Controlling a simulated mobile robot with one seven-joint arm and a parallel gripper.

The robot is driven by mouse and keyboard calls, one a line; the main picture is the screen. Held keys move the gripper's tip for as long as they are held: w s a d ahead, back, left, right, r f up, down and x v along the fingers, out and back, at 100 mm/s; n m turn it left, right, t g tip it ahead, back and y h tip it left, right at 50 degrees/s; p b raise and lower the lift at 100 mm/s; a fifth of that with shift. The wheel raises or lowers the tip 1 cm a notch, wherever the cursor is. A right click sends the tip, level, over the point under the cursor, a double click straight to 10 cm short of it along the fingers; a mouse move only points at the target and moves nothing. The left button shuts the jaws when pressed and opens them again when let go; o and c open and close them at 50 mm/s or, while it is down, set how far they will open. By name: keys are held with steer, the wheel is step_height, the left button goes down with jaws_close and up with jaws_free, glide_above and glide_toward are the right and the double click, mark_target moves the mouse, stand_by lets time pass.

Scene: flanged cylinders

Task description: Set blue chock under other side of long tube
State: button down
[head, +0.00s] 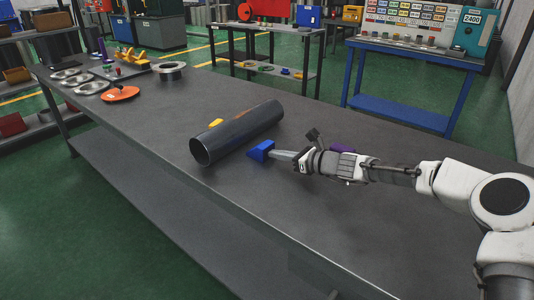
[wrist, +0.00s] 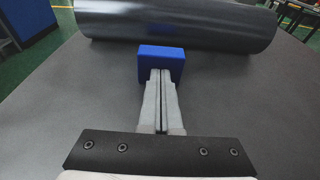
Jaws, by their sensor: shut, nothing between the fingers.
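The long dark tube (head: 240,132) lies on its side on the grey table; it spans the top of the wrist view (wrist: 200,27). The blue chock (head: 260,151) sits on the table at the tube's near right side, and in the wrist view (wrist: 161,60) it is right in front of the tube. I cannot tell whether it touches the tube. My gripper (head: 274,154) is shut and empty, its fingertips (wrist: 161,74) right at the chock's back face. A yellow chock (head: 215,123) shows at the tube's other side, partly hidden by it.
A purple object (head: 342,148) is partly hidden behind my arm. Metal rings (head: 170,71), an orange disc (head: 120,93) and other parts lie at the table's far left end.

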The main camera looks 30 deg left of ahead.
mark_target(268, 159)
steer(key=shift+r+p+x, duration=0.2)
steer(key=shift+p+x, duration=0.1)
steer(key=shift+x, duration=0.6)
steer(key=shift+r+p+x, duration=0.25)
steer(key=shift+x, duration=0.65)
steer(key=shift+v, duration=1.5)
steer(key=shift+r, duration=0.1)
